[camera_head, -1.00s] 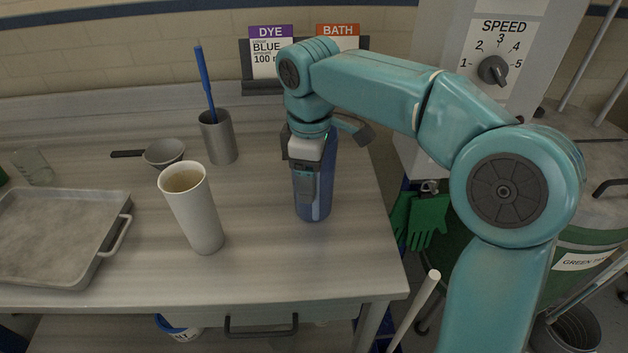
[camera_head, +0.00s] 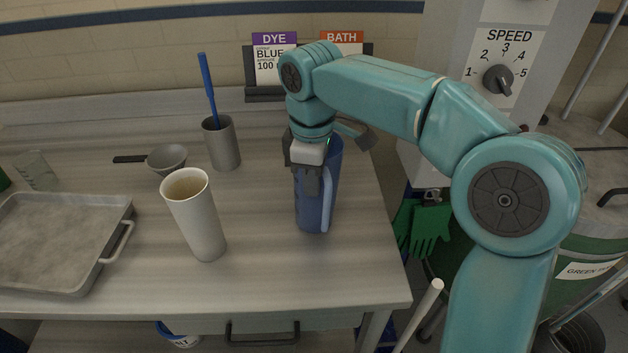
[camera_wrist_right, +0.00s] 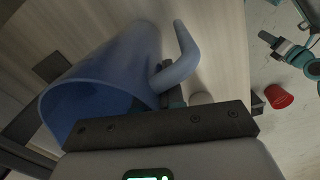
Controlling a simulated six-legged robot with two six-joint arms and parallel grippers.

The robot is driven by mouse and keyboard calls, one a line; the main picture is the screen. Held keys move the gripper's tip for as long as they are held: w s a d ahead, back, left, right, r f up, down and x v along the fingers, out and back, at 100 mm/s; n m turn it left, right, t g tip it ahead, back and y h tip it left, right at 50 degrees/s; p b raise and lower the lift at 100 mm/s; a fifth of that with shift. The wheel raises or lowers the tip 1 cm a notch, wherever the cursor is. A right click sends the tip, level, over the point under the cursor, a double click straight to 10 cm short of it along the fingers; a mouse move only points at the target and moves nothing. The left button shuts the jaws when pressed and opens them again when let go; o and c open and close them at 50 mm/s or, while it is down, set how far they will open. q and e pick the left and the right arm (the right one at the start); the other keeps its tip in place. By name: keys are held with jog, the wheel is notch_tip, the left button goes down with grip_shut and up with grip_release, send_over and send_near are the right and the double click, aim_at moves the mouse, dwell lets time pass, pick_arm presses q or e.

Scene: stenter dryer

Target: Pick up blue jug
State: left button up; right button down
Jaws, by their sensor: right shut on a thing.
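The blue jug (camera_head: 313,213) stands upright at the right part of the table, partly hidden behind my right gripper and wrist. My right gripper (camera_head: 308,185) points down at the jug and is shut on it. In the right wrist view the jug (camera_wrist_right: 105,75) shows its open rim and its paler handle (camera_wrist_right: 178,65), with the gripper (camera_wrist_right: 165,125) right at the handle. The finger contact itself is mostly hidden there. My left gripper is in neither view.
A tall pale cup (camera_head: 196,222) stands left of the jug. Behind it are a grey holder (camera_head: 222,147) with a blue stick and a small grey bowl (camera_head: 167,158). A metal tray (camera_head: 62,245) lies at the left. The table's right edge is close to the jug.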

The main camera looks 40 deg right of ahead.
notch_tip(320, 180, up, 19)
jog(key=p, duration=0.6)
jog(key=shift+r+p, duration=0.2)
jog(key=shift+p, duration=0.15)
